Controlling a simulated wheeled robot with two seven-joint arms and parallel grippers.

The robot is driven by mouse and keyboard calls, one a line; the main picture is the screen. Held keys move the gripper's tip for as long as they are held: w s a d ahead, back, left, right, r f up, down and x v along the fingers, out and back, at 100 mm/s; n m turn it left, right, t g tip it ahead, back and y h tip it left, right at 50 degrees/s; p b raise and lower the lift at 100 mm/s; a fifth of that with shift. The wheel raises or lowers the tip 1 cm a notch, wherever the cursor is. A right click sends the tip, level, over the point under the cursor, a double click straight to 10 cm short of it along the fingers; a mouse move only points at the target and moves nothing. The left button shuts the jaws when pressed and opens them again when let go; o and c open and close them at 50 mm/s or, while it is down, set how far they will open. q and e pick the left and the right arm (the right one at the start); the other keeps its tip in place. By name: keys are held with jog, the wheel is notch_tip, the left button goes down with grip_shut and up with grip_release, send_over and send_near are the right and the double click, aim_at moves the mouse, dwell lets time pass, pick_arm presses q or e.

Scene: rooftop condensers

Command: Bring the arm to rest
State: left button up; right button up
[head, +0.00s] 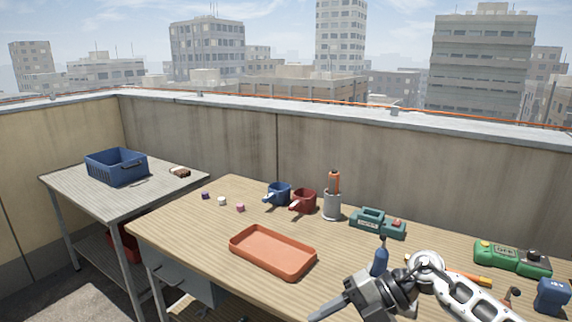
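One arm of mine, the right, comes in from the lower right with white links. Its dark grey gripper (326,309) points to the lower left, above the front part of the wooden workbench (190,235). The fingers are seen side-on near the bottom edge, and I cannot tell whether they are open or shut. No object shows between them. My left gripper is not in view.
An orange tray (272,272) lies left of the gripper. A blue pointed item (380,262) shows right behind it. Blue mug (280,191), red mug (304,202), grey holder (331,207), teal device (369,219) and green case (497,253) stand farther back. A side table holds a blue crate (117,170).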

jog(key=s+a+r+m+t+y, duration=0.2)
jog(key=s+a+m+t+y, duration=0.1)
jog(key=a+m+t+y, duration=0.3)
jog(key=s+d+f+m+t+h, duration=0.2)
jog(key=d+f+m+t+h, duration=0.3)
jog(key=m, duration=0.5)
jog(key=s+d+f+m+t+h, duration=0.1)
jog(key=d+f+m+t+h, duration=0.2)
jog(key=m+t+h, duration=0.55)
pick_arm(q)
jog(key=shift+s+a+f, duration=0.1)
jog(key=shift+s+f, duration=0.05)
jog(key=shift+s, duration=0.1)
pick_arm(e)
jog(key=s+d+f+m+g, duration=0.2)
jog(key=s+f+m+g, duration=0.1)
jog(key=s+f, duration=0.2)
jog(key=s+d+f+m+g+h, duration=0.1)
jog(key=s+d+f+m+g, duration=0.1)
jog(key=s, duration=0.4)
notch_tip(320, 180, down, 3)
jog(key=shift+s+d+r+m+g, duration=0.2)
jog(key=shift+s+m+g, duration=0.35)
jog(key=shift+g, duration=0.6)
